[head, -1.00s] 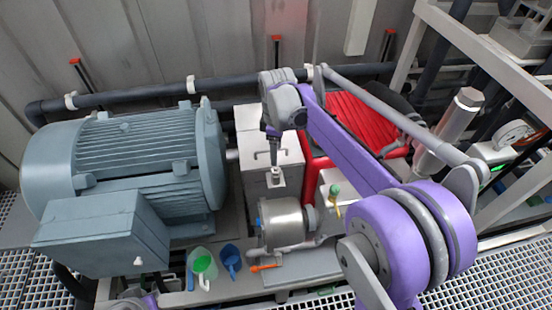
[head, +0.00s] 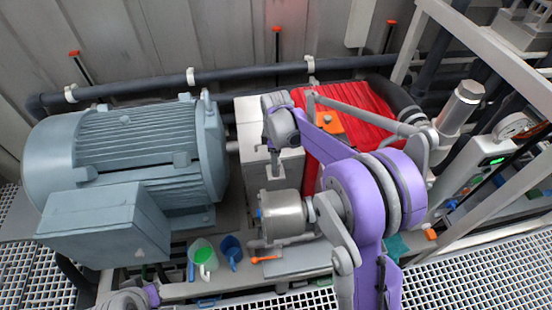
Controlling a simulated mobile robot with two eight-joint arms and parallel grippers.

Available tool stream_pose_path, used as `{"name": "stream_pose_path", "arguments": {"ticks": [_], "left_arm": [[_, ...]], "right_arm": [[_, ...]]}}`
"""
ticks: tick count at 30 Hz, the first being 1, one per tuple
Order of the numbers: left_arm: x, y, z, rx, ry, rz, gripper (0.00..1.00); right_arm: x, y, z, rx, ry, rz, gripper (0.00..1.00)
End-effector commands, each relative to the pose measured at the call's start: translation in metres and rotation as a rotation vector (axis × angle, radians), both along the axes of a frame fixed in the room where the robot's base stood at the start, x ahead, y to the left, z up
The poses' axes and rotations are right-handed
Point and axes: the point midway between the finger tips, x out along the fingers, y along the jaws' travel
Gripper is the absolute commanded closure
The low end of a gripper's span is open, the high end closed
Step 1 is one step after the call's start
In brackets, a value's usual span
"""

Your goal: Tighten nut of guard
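The guard (head: 258,112) appears to be the pale grey box between the blue-grey motor and the red machine part. My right arm reaches over from the right, and its gripper (head: 275,165) points down at the front of this box. The fingers are small and dark there, and I cannot tell whether they are open or shut. The nut cannot be made out; the fingertips cover the spot below the wrist. Of my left arm only a grey and purple piece shows at the bottom left edge, with no gripper fingers visible.
The big motor (head: 130,155) stands at left. A steel cylinder (head: 284,215) sits just below my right gripper. Green and blue jugs (head: 203,256) and an orange-handled tool (head: 265,259) lie on the front ledge. A dark pipe (head: 140,90) runs along the back. A white frame stands at right.

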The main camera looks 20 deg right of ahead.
Motion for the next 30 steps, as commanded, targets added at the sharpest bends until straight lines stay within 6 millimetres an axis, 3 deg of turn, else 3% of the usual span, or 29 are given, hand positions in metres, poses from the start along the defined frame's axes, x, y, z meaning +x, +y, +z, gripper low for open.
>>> {"name": "stream_pose_path", "arguments": {"ticks": [7,18,30], "left_arm": [[0.0000,0.0000,0.0001,0.000,0.000,0.000,1.00],[0.0000,0.0000,0.0001,0.000,0.000,0.000,1.00],[-0.0004,0.0000,-0.0016,0.000,0.001,0.000,1.00]], "right_arm": [[0.0001,0.0000,-0.0006,0.000,0.000,0.000,0.32],[0.0001,-0.0001,-0.0004,0.000,0.000,0.000,0.99],[-0.0001,-0.0001,-0.0006,0.000,0.000,-0.036,1.00]]}}
